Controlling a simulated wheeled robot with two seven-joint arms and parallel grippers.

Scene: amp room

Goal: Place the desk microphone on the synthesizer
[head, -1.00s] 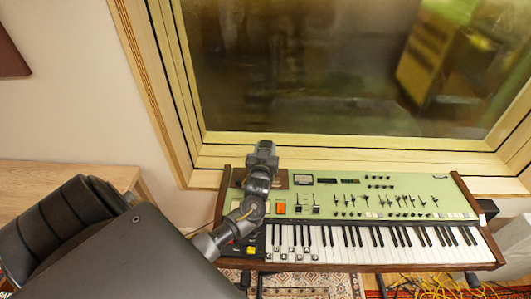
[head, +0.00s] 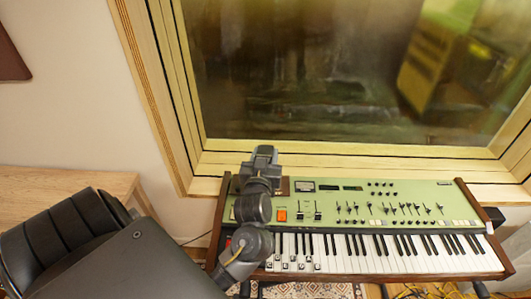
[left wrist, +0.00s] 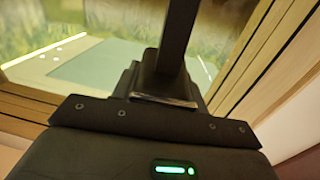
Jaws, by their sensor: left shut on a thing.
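The synthesizer (head: 400,192) has a pale green panel, wooden ends and a row of black and white keys. It stands below the window in the head view. My left gripper (head: 263,155) is over the synthesizer's back left corner, pointing away from me. In the left wrist view it is shut on a dark, slim upright thing (left wrist: 178,40), which I take for the desk microphone. Its far end runs out of the picture. In the head view my gripper and wrist hide the microphone. Whether it touches the panel cannot be told. My right gripper is not in view.
The window (head: 340,70) with its wooden frame rises right behind the synthesizer. A wooden surface (head: 60,180) is at the left, partly behind my arm. The panel's middle and right are clear of loose objects, with small sliders and knobs standing up.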

